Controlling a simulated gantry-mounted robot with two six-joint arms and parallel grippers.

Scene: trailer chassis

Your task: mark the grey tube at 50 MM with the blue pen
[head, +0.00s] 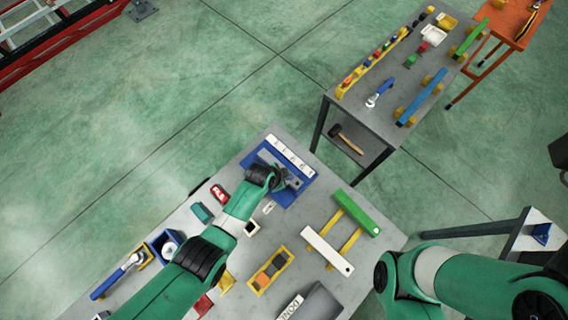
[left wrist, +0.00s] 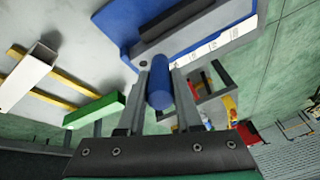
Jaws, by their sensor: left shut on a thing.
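My left gripper (left wrist: 161,72) is shut on the blue pen (left wrist: 160,88), which shows as a blue cylinder between the two fingers in the left wrist view. In the head view this gripper (head: 277,181) is over the blue board at the back of the table, and my wrist hides the pen. A dark grey bar, apparently the grey tube (left wrist: 178,18), lies on the blue board (left wrist: 118,28), beside a strip with white labels (left wrist: 205,48). I cannot tell whether the pen touches the tube. My right arm shows at the lower right of the head view; its gripper is out of view.
A white tube (head: 328,251) and a green bar (head: 357,212) lie across yellow rails to the right. A yellow tray (head: 270,271) with blocks is nearer. A blue bin (head: 165,245) stands at the left. A second table (head: 380,112) stands behind, past open floor.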

